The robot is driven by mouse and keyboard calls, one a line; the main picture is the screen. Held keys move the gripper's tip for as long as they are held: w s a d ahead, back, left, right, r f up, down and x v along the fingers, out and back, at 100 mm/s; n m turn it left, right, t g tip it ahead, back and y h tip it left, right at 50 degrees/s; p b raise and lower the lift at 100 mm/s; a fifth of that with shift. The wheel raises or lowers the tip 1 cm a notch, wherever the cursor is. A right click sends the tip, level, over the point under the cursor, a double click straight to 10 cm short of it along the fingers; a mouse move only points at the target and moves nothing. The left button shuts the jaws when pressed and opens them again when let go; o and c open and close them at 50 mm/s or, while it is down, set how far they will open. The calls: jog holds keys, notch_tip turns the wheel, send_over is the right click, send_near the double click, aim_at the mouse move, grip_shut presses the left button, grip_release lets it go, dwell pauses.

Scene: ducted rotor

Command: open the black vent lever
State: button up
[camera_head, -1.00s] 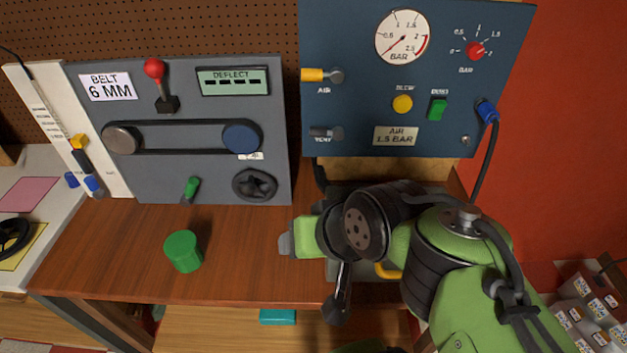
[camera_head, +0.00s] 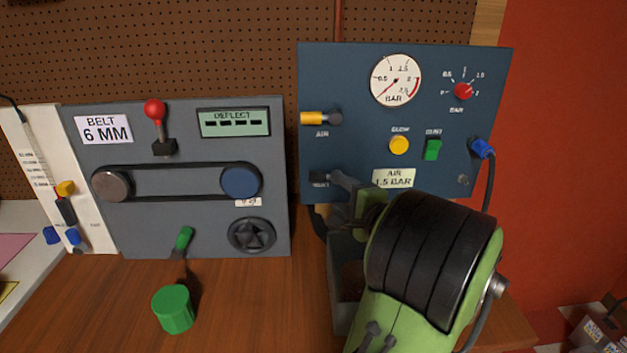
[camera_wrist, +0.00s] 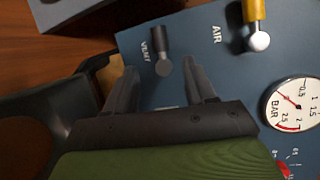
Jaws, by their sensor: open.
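The black vent lever (camera_wrist: 160,45) sits on the blue air panel (camera_head: 450,65), beside its "VENT" label. In the wrist view its dark handle and grey knob lie just beyond and between my fingertips. My gripper (camera_wrist: 160,75) is open and empty, with one finger to either side of the lever's line. I cannot tell whether the fingers touch it. In the head view my gripper is at the panel's lower left, and the lever (camera_head: 319,177) is partly hidden there by my gripper.
The yellow-handled air lever (camera_head: 314,118) is above the vent lever. The pressure gauge (camera_head: 396,80), yellow button (camera_head: 399,145) and green switch (camera_head: 433,149) are to the right. A blue hose fitting (camera_head: 482,148) is at the panel's right edge. A green cylinder (camera_head: 174,309) stands on the bench.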

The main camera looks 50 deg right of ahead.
aim_at(320, 179)
jog(key=x, duration=1.1)
jog(key=shift+a, duration=0.1)
grip_shut()
